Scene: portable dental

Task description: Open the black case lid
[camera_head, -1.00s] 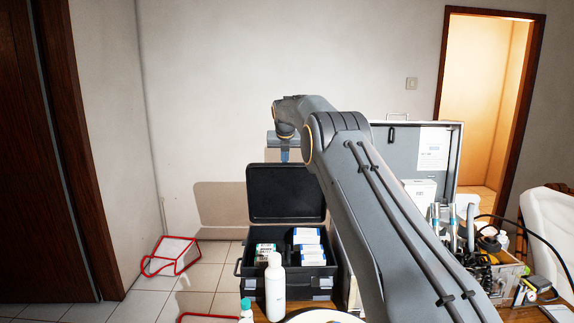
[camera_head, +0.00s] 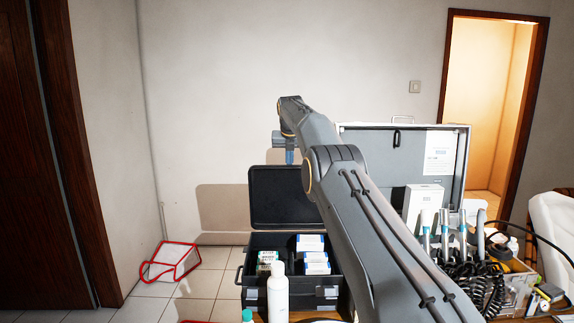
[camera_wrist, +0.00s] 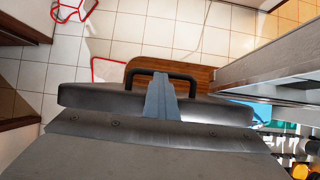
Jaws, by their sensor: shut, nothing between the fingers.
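The black case (camera_head: 318,299) stands at the lower middle of the head view. Its lid (camera_head: 283,198) is up, standing roughly upright behind the open body. Several small boxes (camera_head: 312,243) show inside the case. My gripper (camera_head: 290,157) is above the lid's top edge, shut and empty, and looks apart from the lid. In the wrist view, my gripper's blue-grey fingers (camera_wrist: 161,98) reach over a dark slab with a black handle (camera_wrist: 163,78), seemingly the case. Any contact there cannot be told.
A white bottle (camera_head: 278,292) stands in front of the case. An open silver case (camera_head: 422,160) with dental handpieces stands to the right, close to my arm.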

